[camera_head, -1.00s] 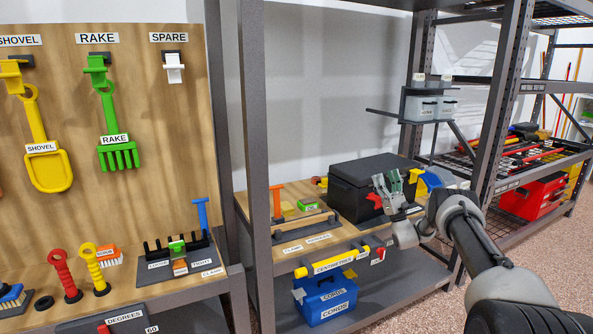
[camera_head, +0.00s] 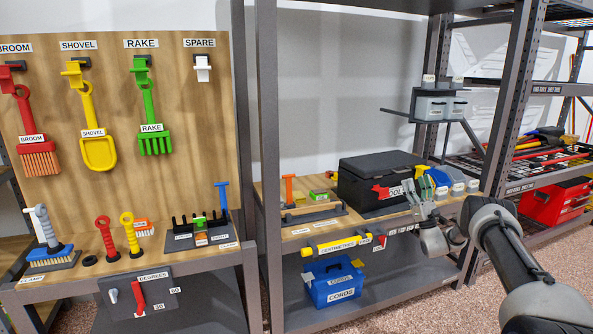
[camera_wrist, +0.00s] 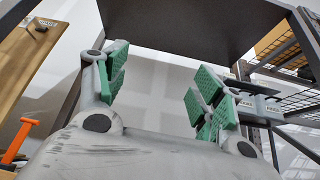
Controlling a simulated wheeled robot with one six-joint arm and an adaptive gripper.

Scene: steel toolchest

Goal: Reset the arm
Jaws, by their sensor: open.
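My gripper (camera_head: 429,186) has green finger pads and is raised in front of the right-hand workbench, near the black toolchest (camera_head: 372,172). In the wrist view my gripper (camera_wrist: 158,90) is open, its two fingers well apart with nothing between them. It points up toward the pale wall and the underside of a dark shelf (camera_wrist: 185,28). My arm reaches in from the lower right in the head view.
A wooden pegboard (camera_head: 190,110) with a broom, shovel and rake stands at left. A blue cords box (camera_head: 333,283) sits on the lower shelf. A yellow centimetres bar (camera_head: 337,243) is at the bench front. Steel rack posts (camera_head: 268,150) stand nearby. Grey bins (camera_head: 438,107) hang above.

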